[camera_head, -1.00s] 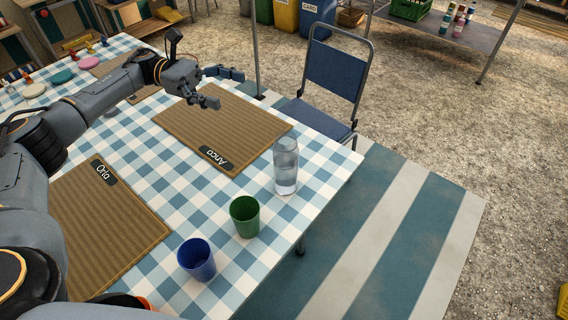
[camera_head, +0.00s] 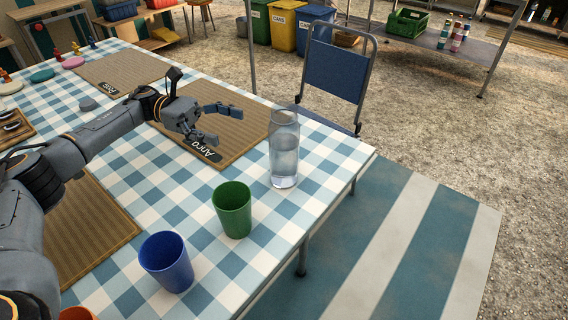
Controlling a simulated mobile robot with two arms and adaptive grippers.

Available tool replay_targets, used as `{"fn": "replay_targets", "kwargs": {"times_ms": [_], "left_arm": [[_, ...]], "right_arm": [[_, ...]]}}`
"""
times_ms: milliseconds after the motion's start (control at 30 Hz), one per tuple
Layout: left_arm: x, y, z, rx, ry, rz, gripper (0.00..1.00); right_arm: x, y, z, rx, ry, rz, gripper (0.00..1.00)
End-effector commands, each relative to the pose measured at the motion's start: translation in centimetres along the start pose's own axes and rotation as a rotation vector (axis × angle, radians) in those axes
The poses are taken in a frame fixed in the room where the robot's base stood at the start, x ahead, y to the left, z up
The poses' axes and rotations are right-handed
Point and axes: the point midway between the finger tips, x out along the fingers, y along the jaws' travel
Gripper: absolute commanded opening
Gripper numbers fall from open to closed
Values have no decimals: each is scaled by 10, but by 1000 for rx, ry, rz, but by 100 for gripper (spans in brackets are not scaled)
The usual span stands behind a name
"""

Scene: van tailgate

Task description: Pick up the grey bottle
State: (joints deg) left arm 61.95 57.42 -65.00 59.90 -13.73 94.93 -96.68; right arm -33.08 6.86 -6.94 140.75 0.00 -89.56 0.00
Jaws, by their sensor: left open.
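The grey bottle (camera_head: 284,150) is see-through and stands upright on the checked table near its right edge. My left gripper (camera_head: 230,125) is open and empty, above the woven mat marked "Anco" or similar. Its fingers point right, towards the bottle, with a gap between them and it. My right gripper is not in view.
A green cup (camera_head: 233,210) and a blue cup (camera_head: 166,262) stand in front of the bottle on the checked table (camera_head: 110,292). A blue chair (camera_head: 336,70) is behind the table's right edge. Crates and bins stand farther back.

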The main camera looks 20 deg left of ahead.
Motion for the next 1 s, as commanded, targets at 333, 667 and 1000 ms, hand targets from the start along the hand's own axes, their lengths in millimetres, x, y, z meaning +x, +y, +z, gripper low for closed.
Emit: {"fn": "replay_targets", "kwargs": {"times_ms": [333,667,1000], "left_arm": [[55,-1,0,0,0,-6,81],[89,0,-2,1,-1,-2,81],[134,2,-3,0,0,-2,81]], "right_arm": [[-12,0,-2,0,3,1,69],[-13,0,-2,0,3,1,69],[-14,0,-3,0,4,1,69]]}}
